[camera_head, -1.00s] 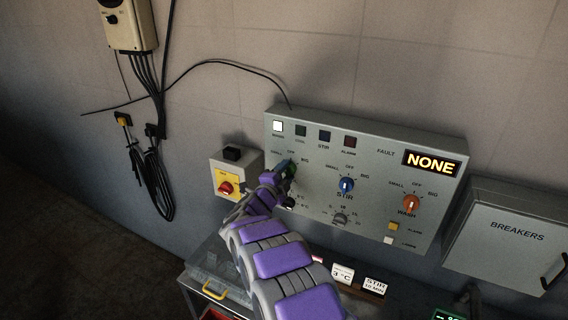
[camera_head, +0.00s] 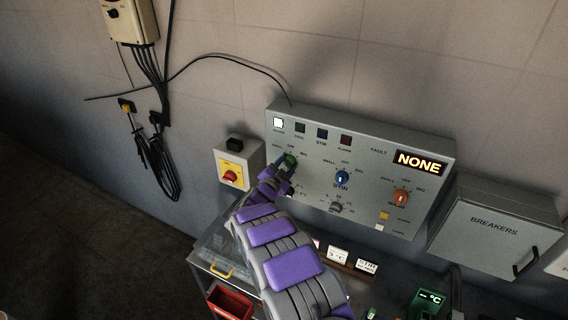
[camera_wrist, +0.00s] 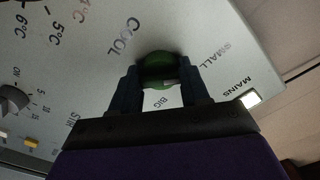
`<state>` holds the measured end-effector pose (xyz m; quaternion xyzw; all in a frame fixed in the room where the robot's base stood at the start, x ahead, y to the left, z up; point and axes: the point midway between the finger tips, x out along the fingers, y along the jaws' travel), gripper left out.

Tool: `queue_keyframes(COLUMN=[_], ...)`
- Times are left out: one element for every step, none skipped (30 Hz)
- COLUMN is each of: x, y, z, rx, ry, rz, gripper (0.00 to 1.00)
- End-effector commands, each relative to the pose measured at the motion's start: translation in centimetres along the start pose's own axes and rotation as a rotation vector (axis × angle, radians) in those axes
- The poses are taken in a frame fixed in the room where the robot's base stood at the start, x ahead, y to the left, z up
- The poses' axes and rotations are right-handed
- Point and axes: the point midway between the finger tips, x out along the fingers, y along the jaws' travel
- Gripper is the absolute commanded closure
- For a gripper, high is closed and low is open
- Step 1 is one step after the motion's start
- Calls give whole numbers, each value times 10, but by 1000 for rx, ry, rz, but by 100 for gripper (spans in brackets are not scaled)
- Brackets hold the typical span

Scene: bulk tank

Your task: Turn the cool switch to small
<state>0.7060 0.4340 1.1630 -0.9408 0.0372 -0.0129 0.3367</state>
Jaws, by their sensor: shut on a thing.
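The green cool switch (camera_head: 290,160) is a round knob at the left of the grey control panel (camera_head: 360,140). It also shows in the wrist view (camera_wrist: 168,70), with COOL, SMALL and BIG printed around it. My gripper (camera_head: 284,166) is at the knob, and in the wrist view its two dark fingers (camera_wrist: 166,84) are shut on it, one on each side. The fingers and wrist hide part of the knob and its labels, so I cannot tell which setting it points to.
The blue stir knob (camera_head: 342,179) and orange wash knob (camera_head: 400,197) are to the right. A yellow box with a red switch (camera_head: 230,176) is close on the left. Below are small signs (camera_head: 338,256) and a red bin (camera_head: 230,302). The breakers box (camera_head: 495,225) is at right.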

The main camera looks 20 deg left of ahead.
Motion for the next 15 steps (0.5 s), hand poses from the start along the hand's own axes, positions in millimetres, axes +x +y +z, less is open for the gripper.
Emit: queue_keyframes(x=[1,1,1,1,1,1,1,1,1,1,1,1,1,1,1], y=[4,4,4,4,4,4,4,4,4,4,4,4,4,3,3], z=[0,0,0,0,0,0,0,0,0,0,0,0,0,0,0], rx=[-5,-7,-8,-8,-9,-9,-8,-8,-8,-8,-8,-8,-8,-8,-7], ry=[-1,-1,-1,-1,-1,-1,-1,-1,-1,-1,0,0,0,0,0], rz=[7,7,7,7,7,6,6,6,6,6,6,6,6,5,5], gripper=[85,85,85,85,85,85,85,85,85,85,85,85,52,49,45])
